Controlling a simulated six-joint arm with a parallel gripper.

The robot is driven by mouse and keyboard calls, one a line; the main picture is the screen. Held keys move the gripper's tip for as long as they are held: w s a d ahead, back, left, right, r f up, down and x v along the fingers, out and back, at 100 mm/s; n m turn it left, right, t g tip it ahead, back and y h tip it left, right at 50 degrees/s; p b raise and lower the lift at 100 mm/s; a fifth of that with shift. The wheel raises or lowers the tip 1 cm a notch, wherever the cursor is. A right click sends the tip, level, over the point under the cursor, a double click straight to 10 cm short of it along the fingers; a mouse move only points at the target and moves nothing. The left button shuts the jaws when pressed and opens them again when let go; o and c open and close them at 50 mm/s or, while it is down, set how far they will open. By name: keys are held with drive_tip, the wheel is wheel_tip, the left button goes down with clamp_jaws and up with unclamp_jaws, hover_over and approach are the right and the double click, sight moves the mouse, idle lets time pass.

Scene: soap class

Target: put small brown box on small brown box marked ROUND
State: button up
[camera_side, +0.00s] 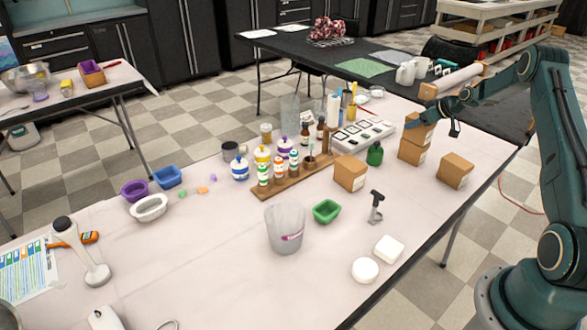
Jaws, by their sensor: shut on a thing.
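My gripper (437,113) is at the right side of the table, shut on a small brown box (418,134). That box is right above another small brown box (411,154); whether the two touch is hard to tell. A third small brown box (454,171) stands to the right, near the table edge. A fourth (350,173) stands to the left, beside the bottle rack. The labels on the boxes are too small to read, so I cannot tell which one is marked ROUND. The gripper partly hides the top of the held box.
A wooden rack (290,180) holds several bottles. A dark stand (375,207), a white bar (389,249) and a clear beaker (285,229) are nearer.

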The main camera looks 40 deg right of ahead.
drive_tip(key=shift+f, duration=0.1)
drive_tip(key=o, duration=1)
drive_tip(key=shift+o, duration=0.2)
drive_tip(key=v, duration=1.2)
